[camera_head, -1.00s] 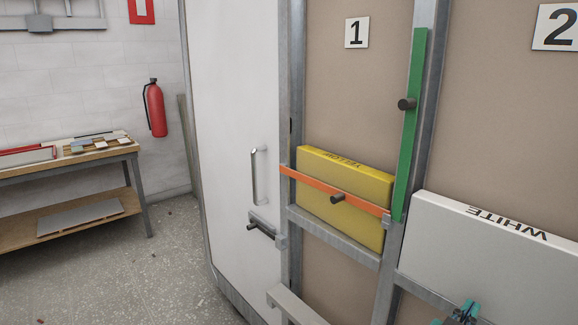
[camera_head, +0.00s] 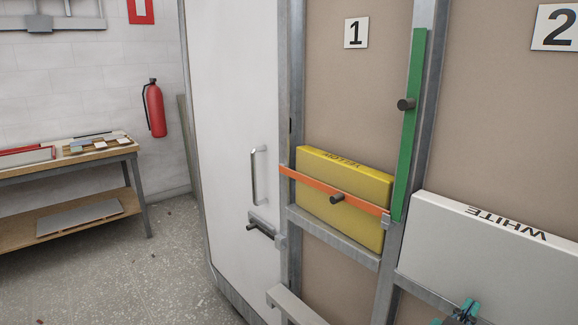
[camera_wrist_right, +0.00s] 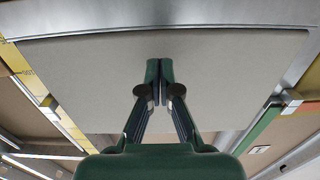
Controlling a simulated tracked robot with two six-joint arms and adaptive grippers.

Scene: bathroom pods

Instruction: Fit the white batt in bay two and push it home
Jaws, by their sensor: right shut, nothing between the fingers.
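The white batt (camera_head: 485,250), lettered WHITE on its top edge, sits in bay two at the lower right of the head view and runs out of the picture. Its right end and how deep it sits are hidden there. My right gripper (camera_head: 462,312) is at the bottom edge, low in front of the batt. In the right wrist view a broad pale panel, apparently the white batt (camera_wrist_right: 85,85), fills the middle. My right gripper (camera_wrist_right: 160,85) is shut and empty, its fingertips at or close to the panel; contact is unclear. My left gripper is out of view.
Bay one holds a yellow batt (camera_head: 345,220) behind an orange bar (camera_head: 310,182). A green bar (camera_head: 412,140) stands upright on the stud between the bays. A white door (camera_head: 235,110) with a handle is left of bay one. Open floor (camera_head: 120,275) lies further left.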

